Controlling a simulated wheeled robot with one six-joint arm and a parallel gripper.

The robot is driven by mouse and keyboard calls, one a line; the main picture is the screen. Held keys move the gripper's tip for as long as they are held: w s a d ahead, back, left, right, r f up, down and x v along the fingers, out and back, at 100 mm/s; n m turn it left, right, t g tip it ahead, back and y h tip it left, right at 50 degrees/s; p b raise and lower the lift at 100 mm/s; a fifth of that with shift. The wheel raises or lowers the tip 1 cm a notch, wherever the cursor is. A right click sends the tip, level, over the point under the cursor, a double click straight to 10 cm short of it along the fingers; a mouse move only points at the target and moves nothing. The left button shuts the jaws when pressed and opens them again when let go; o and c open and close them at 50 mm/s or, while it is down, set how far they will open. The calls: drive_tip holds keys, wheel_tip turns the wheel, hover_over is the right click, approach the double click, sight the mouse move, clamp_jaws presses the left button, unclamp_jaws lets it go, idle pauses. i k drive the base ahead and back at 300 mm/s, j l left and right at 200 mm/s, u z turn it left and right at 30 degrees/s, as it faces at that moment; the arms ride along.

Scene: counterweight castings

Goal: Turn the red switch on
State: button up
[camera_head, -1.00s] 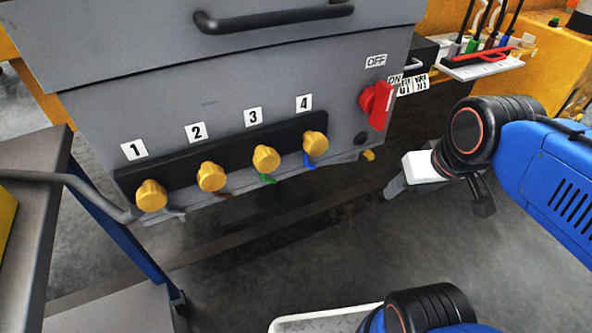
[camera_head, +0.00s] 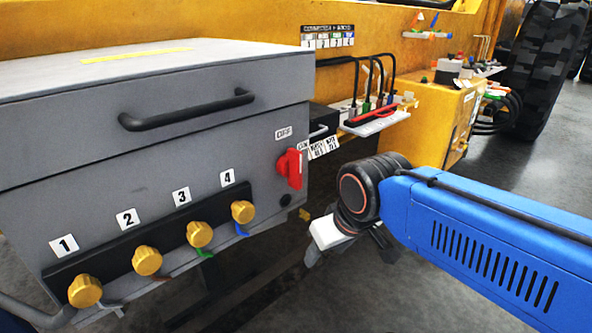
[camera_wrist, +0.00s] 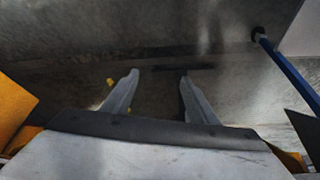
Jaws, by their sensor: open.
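The red switch (camera_head: 290,168) is on the right part of the grey box's front face in the head view. An OFF label (camera_head: 284,133) sits above it, and an ON label, partly hidden, is to its right. The knob's handle looks roughly upright. My gripper (camera_head: 308,262) hangs below and to the right of the switch, apart from it. In the wrist view my gripper (camera_wrist: 158,73) shows two spread fingers with nothing between them, facing the dark floor. The switch cannot be made out in the wrist view.
Yellow knobs numbered 1 to 4 (camera_head: 147,260) line the grey box (camera_head: 100,200) below a black handle (camera_head: 188,108). A small shelf (camera_head: 372,122) with cables and a red item stands right of the box. Open floor (camera_head: 390,295) lies below.

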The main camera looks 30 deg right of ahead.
sight(290, 165)
drive_tip(key=k+j+z, duration=0.1)
drive_tip(key=k, duration=1.05)
